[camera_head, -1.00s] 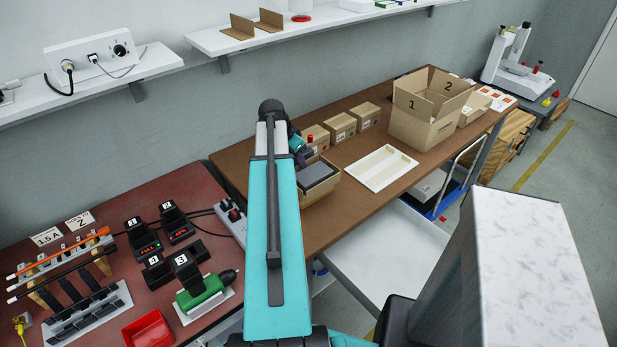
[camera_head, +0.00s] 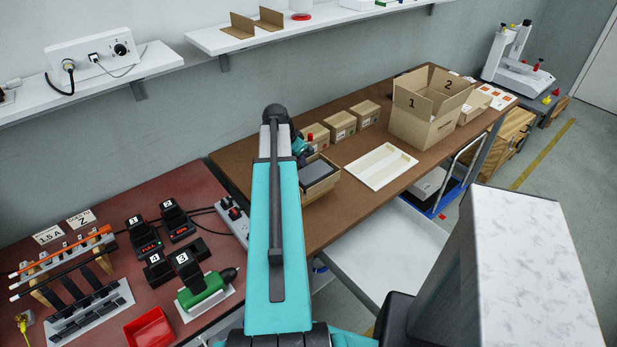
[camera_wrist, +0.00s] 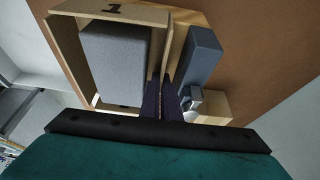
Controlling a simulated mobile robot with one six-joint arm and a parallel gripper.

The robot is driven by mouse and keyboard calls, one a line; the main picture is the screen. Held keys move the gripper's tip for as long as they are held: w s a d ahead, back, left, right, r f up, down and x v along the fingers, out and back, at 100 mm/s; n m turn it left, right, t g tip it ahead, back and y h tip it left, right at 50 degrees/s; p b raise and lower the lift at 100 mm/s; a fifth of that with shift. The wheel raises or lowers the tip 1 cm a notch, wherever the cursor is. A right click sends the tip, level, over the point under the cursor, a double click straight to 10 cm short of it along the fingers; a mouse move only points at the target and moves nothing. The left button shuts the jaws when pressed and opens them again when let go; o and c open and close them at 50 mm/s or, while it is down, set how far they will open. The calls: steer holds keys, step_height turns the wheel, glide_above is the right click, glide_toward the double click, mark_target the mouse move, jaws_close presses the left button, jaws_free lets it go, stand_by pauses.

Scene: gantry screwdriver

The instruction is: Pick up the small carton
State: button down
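An open small carton (camera_head: 330,185) with a dark grey block in it stands on the brown bench, partly hidden by my arm. In the wrist view, an open carton (camera_wrist: 72,52) marked 1 holds a grey block (camera_wrist: 114,58). My gripper (camera_wrist: 164,88) has its two dark fingers close together at this carton's right wall. I cannot tell whether the wall is between them or whether they touch it. In the head view my arm mostly hides the gripper.
A white tray (camera_head: 382,166) and a larger open box (camera_head: 425,130) lie to the right. In the wrist view a blue-grey block (camera_wrist: 201,54) is close to the fingers' right.

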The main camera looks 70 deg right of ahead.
steer(key=shift+r, duration=0.2)
stand_by(0.3)
steer(key=shift+r+b, duration=0.6)
steer(key=shift+r, duration=0.75)
steer(key=shift+s+a+r, duration=0.15)
steer(key=shift+a+r, duration=0.05)
steer(key=s+a+r+b, duration=0.1)
steer(key=s+a+b, duration=0.3)
steer(key=s+a, duration=0.5)
steer(key=shift+s, duration=0.3)
steer(key=shift+b, duration=0.65)
steer(key=shift+s+a+b, duration=0.1)
steer(key=shift+s+b, duration=0.05)
steer(key=shift+b, duration=0.2)
steer(key=s+a+b, duration=0.1)
steer(key=b, duration=0.3)
steer(key=shift+s+a+r+b, duration=0.1)
steer(key=shift+b, duration=0.25)
